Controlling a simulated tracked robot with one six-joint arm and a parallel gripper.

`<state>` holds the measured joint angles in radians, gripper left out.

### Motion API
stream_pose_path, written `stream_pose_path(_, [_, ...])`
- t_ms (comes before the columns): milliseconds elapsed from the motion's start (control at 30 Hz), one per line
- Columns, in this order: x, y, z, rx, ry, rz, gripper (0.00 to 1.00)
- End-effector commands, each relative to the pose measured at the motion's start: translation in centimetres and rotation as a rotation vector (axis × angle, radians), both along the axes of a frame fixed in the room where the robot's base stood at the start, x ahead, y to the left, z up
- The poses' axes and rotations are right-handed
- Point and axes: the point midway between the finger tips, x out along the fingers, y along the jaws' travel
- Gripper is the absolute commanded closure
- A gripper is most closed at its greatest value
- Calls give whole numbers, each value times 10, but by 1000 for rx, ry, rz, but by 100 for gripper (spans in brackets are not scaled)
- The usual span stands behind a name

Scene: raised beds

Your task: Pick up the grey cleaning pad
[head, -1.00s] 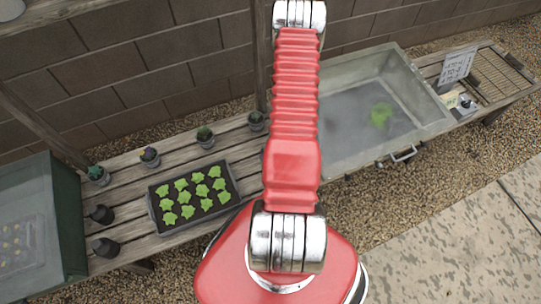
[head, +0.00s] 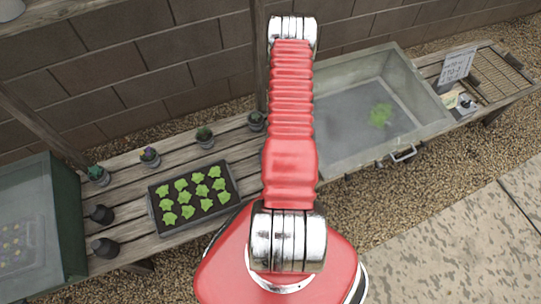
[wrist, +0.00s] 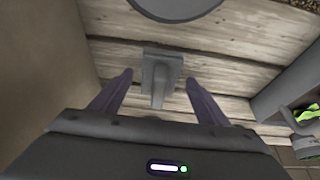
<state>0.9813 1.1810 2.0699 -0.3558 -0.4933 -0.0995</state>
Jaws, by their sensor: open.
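In the wrist view, a grey block with a narrower upright grip (wrist: 160,75) stands on wooden slats; it appears to be the grey cleaning pad. My gripper (wrist: 158,80) is open, with one dark finger on each side of it. I cannot tell how far the fingers are above the slats. In the head view neither the pad nor my gripper can be made out; my red arm covers the middle.
The wooden bench (head: 128,182) carries a tray of green seedlings (head: 233,180), small pots and a grey basin (head: 437,122). In the wrist view, a dark round thing (wrist: 176,8) is at the top and a plain wall-like surface (wrist: 40,70) at left.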

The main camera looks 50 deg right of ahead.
Motion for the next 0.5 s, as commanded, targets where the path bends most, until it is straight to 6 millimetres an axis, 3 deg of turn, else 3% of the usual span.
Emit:
stream_pose_path(300, [0,0,0,0,0,0,32])
stream_pose_path(500, [0,0,0,0,0,0,46])
